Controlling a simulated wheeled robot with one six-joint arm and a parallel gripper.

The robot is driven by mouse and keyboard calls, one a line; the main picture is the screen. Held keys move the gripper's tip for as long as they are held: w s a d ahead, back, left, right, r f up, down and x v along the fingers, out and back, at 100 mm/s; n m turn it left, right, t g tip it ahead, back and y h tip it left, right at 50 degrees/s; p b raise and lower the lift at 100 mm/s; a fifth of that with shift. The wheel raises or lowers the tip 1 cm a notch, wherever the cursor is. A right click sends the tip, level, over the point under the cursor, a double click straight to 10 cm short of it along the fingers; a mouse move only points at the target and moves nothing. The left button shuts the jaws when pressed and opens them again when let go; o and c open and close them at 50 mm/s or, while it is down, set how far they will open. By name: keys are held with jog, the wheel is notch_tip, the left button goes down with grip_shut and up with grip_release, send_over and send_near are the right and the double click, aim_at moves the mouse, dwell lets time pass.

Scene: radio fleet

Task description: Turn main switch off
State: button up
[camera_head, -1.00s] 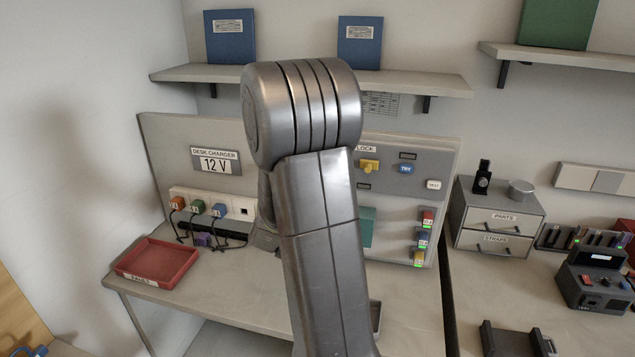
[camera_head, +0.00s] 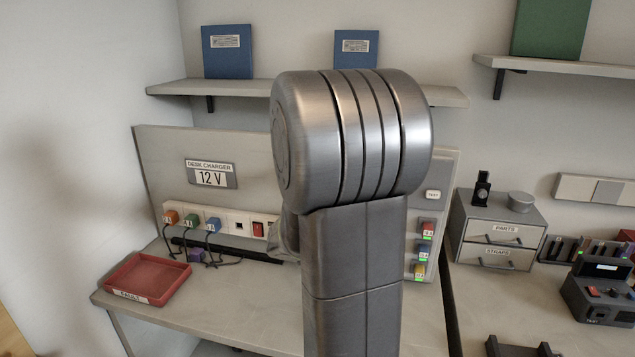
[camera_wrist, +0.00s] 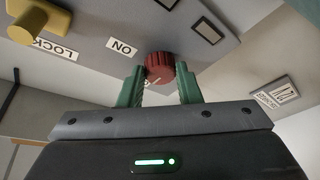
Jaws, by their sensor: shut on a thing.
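A red ribbed rotary knob (camera_wrist: 158,66), which looks like the main switch, sits on the grey panel in the wrist view, beside an upside-down ON label (camera_wrist: 122,46). The green fingers of my gripper (camera_wrist: 158,84) are on either side of the knob and shut on it. A yellow lock knob (camera_wrist: 40,24) with an upside-down LOCK label (camera_wrist: 55,50) is to the left. In the head view my arm hides the gripper, the red knob and the middle of the panel.
A charger strip with colored plugs and cables (camera_head: 190,218) stands on the desk, with a red tray (camera_head: 152,278) at the front left. Colored modules with green lights (camera_head: 421,250) are on the panel's right part. A drawer box (camera_head: 498,230) stands farther right. Shelves hang above.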

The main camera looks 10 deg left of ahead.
jog(key=shift+n, duration=0.4)
jog(key=o, duration=1)
jog(key=b+v, duration=0.2)
jog(key=v, duration=1.2)
jog(key=shift+r, duration=0.1)
jog(key=shift+w, duration=0.15)
jog(key=p+x, duration=0.2)
jog(key=x, duration=1.1)
jog(key=shift+w+a, duration=0.1)
jog(key=shift+w, duration=0.25)
